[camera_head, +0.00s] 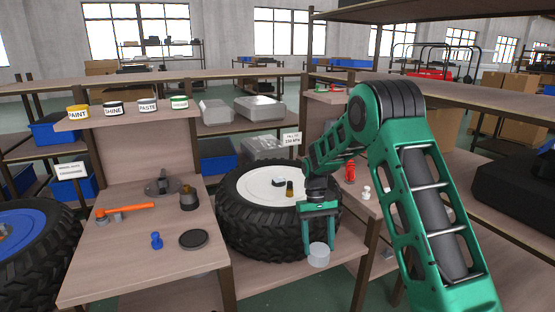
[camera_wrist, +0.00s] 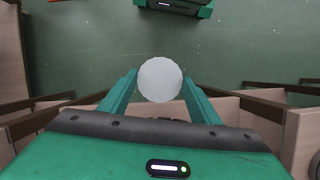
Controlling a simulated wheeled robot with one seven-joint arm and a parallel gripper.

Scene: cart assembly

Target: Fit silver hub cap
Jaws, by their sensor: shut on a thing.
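My gripper (camera_head: 319,243) points down and is shut on a round silver hub cap (camera_head: 319,257). The cap hangs in the air in front of the right part of the black-tyred wheel (camera_head: 250,233). In the wrist view the cap (camera_wrist: 160,80) shows as a pale disc between the two fingertips (camera_wrist: 160,92), with green floor behind it. The wheel lies flat on a wooden bench, its white hub face (camera_head: 258,187) up. A small blue-and-white part (camera_head: 278,182) and a dark brass-coloured part (camera_head: 290,188) stand near its middle. My arm hides the wheel's right side.
The left bench (camera_head: 140,270) holds an orange-handled tool (camera_head: 125,212), a blue piece (camera_head: 156,240) and a dark round disc (camera_head: 193,239). Several labelled tins (camera_head: 113,108) stand on a shelf. A red piece (camera_head: 350,172) and a white piece (camera_head: 366,192) stand right of the wheel.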

